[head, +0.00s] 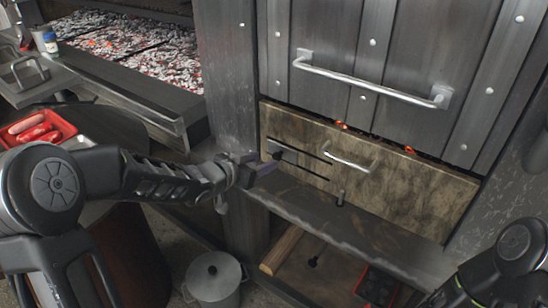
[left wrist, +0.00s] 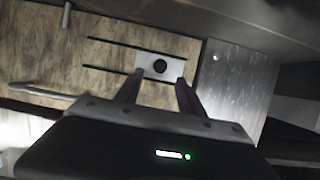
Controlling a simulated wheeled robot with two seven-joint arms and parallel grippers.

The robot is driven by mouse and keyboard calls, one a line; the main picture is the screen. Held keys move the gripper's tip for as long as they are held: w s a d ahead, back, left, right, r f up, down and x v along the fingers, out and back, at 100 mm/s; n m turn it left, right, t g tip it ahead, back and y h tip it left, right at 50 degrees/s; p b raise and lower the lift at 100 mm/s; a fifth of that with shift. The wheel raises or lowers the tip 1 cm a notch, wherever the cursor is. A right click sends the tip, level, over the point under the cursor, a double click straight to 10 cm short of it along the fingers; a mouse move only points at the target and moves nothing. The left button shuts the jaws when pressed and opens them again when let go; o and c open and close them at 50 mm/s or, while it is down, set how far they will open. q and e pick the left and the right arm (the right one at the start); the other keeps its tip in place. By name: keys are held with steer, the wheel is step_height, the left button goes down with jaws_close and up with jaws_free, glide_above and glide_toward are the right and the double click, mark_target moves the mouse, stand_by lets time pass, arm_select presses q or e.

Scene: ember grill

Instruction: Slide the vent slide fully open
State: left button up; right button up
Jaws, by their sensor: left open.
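The vent slide (head: 285,153) is a small metal plate with a dark round knob, set on the scorched tan panel (head: 410,190) below the big grey door. Two dark parallel slots run right from it in the head view, and it sits at their left end. In the left wrist view the slide (left wrist: 178,73) and its black knob (left wrist: 159,66) show at the right end of the slots. My left gripper (head: 262,168) is open in front of the slide. In the left wrist view its fingertips (left wrist: 159,81) sit either side below the knob; contact cannot be told.
A bar handle (head: 348,162) is on the panel right of the slots, and a long handle (head: 370,85) is on the door above. A metal ledge (head: 360,225) with a short upright peg (head: 341,198) runs below. Glowing coals (head: 150,45) lie at upper left.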

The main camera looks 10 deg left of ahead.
mark_target(275, 157)
arm_select(q)
steer(key=x, duration=0.6)
steer(key=shift+w+f, duration=0.1)
steer(key=shift+w, duration=0.1)
jaws_close()
stand_by(1.2)
